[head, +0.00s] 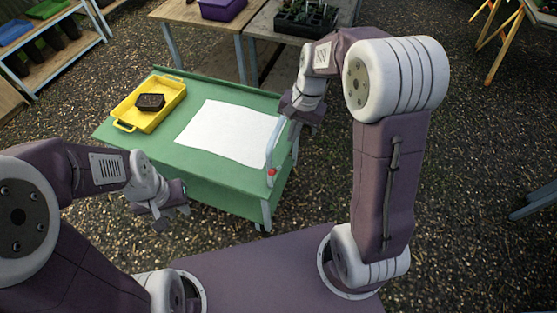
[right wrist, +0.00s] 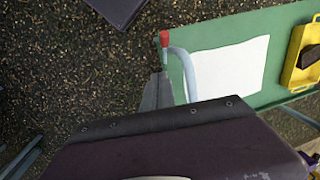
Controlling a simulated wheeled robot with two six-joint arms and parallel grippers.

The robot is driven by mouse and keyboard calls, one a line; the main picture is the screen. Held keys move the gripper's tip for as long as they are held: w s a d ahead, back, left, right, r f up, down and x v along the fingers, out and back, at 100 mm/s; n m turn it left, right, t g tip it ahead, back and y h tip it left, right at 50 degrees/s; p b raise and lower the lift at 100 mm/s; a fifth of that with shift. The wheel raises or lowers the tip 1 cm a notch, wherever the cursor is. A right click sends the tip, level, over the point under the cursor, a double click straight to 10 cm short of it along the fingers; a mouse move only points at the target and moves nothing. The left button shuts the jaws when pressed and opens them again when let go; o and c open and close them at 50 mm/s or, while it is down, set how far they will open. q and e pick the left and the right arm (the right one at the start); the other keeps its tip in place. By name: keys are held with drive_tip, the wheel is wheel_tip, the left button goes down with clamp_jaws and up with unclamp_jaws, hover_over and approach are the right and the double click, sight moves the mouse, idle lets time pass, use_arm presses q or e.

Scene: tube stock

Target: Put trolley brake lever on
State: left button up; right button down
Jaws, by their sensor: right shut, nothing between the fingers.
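The green trolley (head: 232,183) stands in front of me, and its top also shows in the right wrist view (right wrist: 285,22). A pale curved handle (head: 276,140) rises at its right end. A red-tipped lever (head: 271,172) sits by the handle's near end; its red knob (right wrist: 165,38) also shows in the right wrist view. My right gripper (head: 292,122) is at the trolley's right end, shut and empty. Its fingers (right wrist: 157,92) are just short of the lever in the wrist view; I cannot tell whether they touch it. My left gripper (head: 174,214) hangs near the trolley's front edge, its opening unclear.
A white sheet (head: 230,132) lies on the trolley top. A yellow tray (head: 140,121) with a dark seedling block (head: 150,102) stands at its left. Tables with a purple crate (head: 222,8) and a plant tray (head: 305,18) stand behind. Gravel to the right is open.

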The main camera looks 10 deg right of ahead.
drive_tip(key=a+f, duration=0.4)
drive_tip(key=f, duration=0.8)
drive_tip(key=shift+s+a, duration=0.25)
drive_tip(key=shift+s, duration=0.15)
drive_tip(key=shift+w+f, duration=0.1)
